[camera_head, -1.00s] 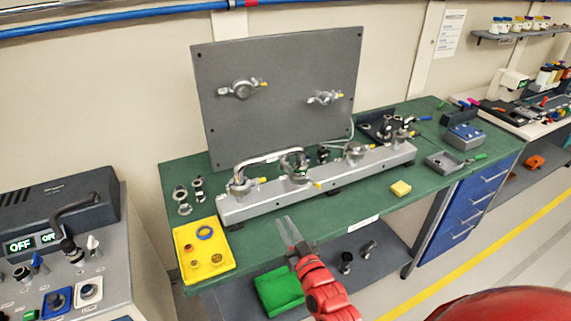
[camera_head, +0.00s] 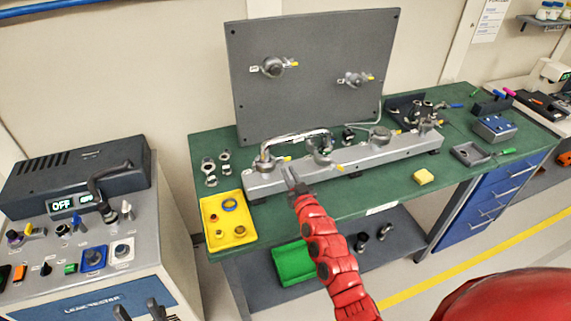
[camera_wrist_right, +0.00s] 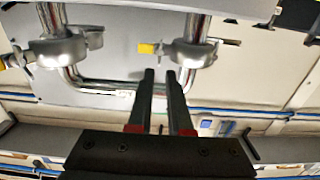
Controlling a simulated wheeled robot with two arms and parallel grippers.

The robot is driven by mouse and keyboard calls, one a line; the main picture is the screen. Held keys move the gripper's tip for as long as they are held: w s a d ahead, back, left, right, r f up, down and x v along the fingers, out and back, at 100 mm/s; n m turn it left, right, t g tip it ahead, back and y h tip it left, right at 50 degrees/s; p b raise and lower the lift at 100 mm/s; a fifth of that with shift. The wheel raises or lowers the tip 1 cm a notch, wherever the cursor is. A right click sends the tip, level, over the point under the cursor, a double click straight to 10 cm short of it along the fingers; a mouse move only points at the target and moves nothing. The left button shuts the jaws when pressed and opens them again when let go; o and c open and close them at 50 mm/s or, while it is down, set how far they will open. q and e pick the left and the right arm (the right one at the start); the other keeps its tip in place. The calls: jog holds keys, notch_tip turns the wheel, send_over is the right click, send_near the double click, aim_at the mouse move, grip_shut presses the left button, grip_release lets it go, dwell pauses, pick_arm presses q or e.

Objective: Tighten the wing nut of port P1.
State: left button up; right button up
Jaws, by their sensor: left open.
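Clamped ports with yellow tags sit on a silver manifold (camera_head: 365,156), joined by a bent pipe (camera_head: 295,138). Two more clamped ports are on the grey upright panel, one at left (camera_head: 273,67) and one at right (camera_head: 355,79). Labels are too small to read, so I cannot tell which is P1. My right gripper (camera_head: 291,183) is in front of the manifold's left half, and its fingers are apart. In the wrist view its empty fingers (camera_wrist_right: 160,75) point toward two clamps, left (camera_wrist_right: 62,50) and right (camera_wrist_right: 185,52). My left gripper (camera_head: 138,310) is open at the bottom left edge.
A yellow tray (camera_head: 228,241) with rings and caps is at the green bench's (camera_head: 345,195) front left. A control console (camera_head: 85,235) stands at left. A green bin (camera_head: 293,263) sits on the lower shelf.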

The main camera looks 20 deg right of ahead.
aim_at(283, 164)
jog(key=shift+w+f+b, duration=0.15)
jog(key=shift+w+b, duration=0.35)
jog(key=shift+w, duration=0.75)
jog(key=shift+w+r, duration=0.25)
jog(key=shift+w, duration=0.45)
grip_shut()
jog(key=shift+s+f, duration=0.1)
